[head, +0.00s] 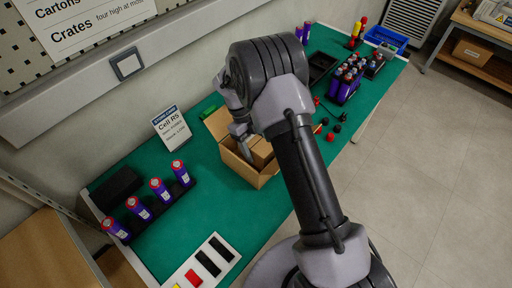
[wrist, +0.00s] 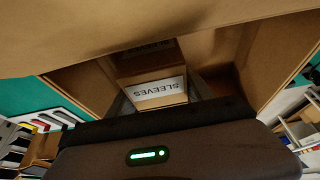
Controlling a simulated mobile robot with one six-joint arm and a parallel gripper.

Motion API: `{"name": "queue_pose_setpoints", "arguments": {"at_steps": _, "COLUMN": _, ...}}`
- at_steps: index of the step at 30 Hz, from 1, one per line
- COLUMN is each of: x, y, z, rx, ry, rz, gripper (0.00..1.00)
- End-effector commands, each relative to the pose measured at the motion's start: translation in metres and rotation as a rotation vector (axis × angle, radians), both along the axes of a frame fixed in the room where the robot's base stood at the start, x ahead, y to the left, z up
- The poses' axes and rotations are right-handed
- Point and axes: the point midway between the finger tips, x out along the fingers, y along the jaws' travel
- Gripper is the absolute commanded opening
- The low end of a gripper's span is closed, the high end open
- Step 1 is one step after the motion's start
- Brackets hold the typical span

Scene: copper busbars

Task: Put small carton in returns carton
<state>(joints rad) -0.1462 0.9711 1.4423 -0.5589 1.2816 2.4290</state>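The returns carton (head: 236,163) is an open brown box with raised flaps on the green bench top. In the wrist view its brown walls and flaps (wrist: 85,85) surround my fingers. The small carton (head: 262,152) is inside it, and in the wrist view it shows a white SLEEVES label (wrist: 158,92). My gripper (head: 243,148) reaches down into the returns carton. Its grey fingers lie on either side of the small carton in the wrist view. Whether they press on it or stand slightly apart cannot be told. The small carton's underside is hidden.
A sign (head: 172,127) reading Cell R5 stands left of the returns carton. Several purple bottles with red caps stand in a black rack (head: 150,213) at the left. Black trays and more bottles (head: 345,82) are at the far right of the bench. Green surface is free in front.

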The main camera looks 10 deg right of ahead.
Motion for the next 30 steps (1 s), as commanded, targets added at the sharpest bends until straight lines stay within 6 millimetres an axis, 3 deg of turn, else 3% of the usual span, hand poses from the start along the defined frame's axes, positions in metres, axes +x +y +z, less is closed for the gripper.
{"name": "queue_pose_setpoints", "arguments": {"at_steps": 2, "x": 0.000, "y": 0.000, "z": 0.001, "rx": 0.000, "ry": 0.000, "rz": 0.000, "gripper": 0.78}}
{"name": "queue_pose_setpoints", "arguments": {"at_steps": 12, "x": 0.000, "y": 0.000, "z": 0.005, "rx": 0.000, "ry": 0.000, "rz": 0.000, "gripper": 0.78}}
{"name": "queue_pose_setpoints", "arguments": {"at_steps": 16, "x": 0.005, "y": 0.003, "z": 0.030, "rx": 0.000, "ry": -0.002, "rz": -0.001, "gripper": 0.78}}
{"name": "queue_pose_setpoints", "arguments": {"at_steps": 24, "x": 0.029, "y": 0.021, "z": 0.102, "rx": 0.001, "ry": -0.003, "rz": 0.000, "gripper": 0.78}}
{"name": "queue_pose_setpoints", "arguments": {"at_steps": 30, "x": 0.037, "y": 0.026, "z": 0.127, "rx": 0.008, "ry": -0.003, "rz": 0.010, "gripper": 0.78}}
